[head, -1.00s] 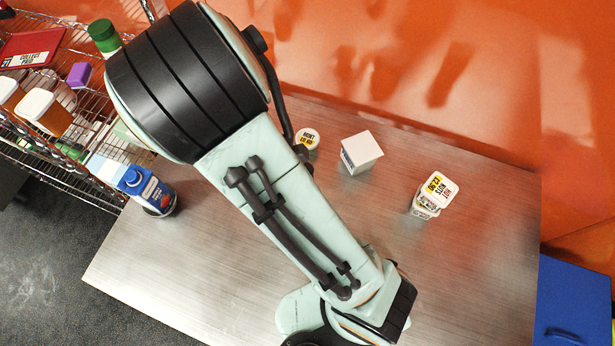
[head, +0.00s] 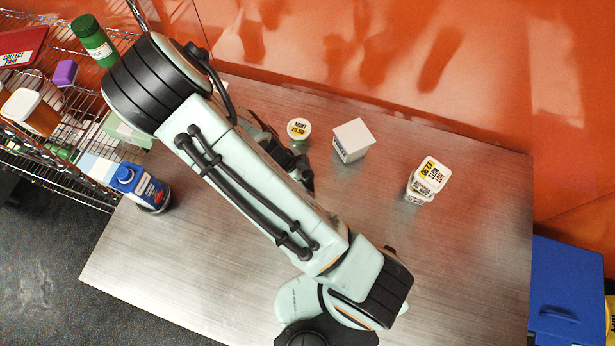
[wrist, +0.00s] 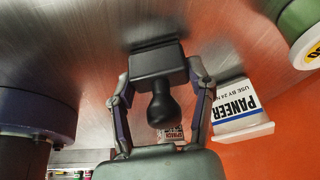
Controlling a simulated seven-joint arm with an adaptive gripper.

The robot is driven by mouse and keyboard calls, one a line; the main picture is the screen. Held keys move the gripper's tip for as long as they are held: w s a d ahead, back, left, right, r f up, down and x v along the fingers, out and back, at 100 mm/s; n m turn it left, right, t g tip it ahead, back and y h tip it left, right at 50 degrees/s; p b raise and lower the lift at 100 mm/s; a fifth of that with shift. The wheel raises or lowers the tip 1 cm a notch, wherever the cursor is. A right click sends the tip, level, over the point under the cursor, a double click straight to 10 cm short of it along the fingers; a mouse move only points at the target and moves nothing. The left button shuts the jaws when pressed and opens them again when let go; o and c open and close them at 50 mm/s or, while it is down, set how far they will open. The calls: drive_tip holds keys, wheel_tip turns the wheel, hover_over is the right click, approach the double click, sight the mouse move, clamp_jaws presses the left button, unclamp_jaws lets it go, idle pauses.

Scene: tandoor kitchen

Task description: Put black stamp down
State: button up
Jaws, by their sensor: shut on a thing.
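The black stamp (wrist: 158,72) shows in the wrist view between my gripper's fingers. It has a block-shaped base and a rounded handle, with the base toward the steel table (head: 450,260). My gripper (wrist: 158,90) is shut on the stamp. A dark strip lies on the table just beyond the base; I cannot tell whether the stamp touches the table. In the head view my arm hides the stamp, and only part of my gripper (head: 303,172) shows past the arm, left of the white box.
A white paneer box (wrist: 238,105) is close right of my gripper in the wrist view; a white box (head: 352,141) shows in the head view. Nearby are a mint tub (head: 298,129), stacked labelled tubs (head: 427,180) and a blue bottle (head: 140,186). The table's right front is clear.

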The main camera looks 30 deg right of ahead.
drive_tip(key=o, duration=1.2)
drive_tip(key=shift+c, duration=0.2)
drive_tip(key=v, duration=1.2)
drive_tip(key=s+a+r+n+y, duration=0.1)
drive_tip(key=s+r+n, duration=0.5)
drive_tip(key=n, duration=0.6)
drive_tip(key=s+r+n+t+y, duration=0.1)
drive_tip(key=s+r+n+y, duration=0.3)
drive_tip(key=n, duration=0.7)
drive_tip(key=shift+s+a+r+n+t, duration=0.35)
drive_tip(key=shift+s+r, duration=0.95)
drive_tip(key=shift+s, duration=0.5)
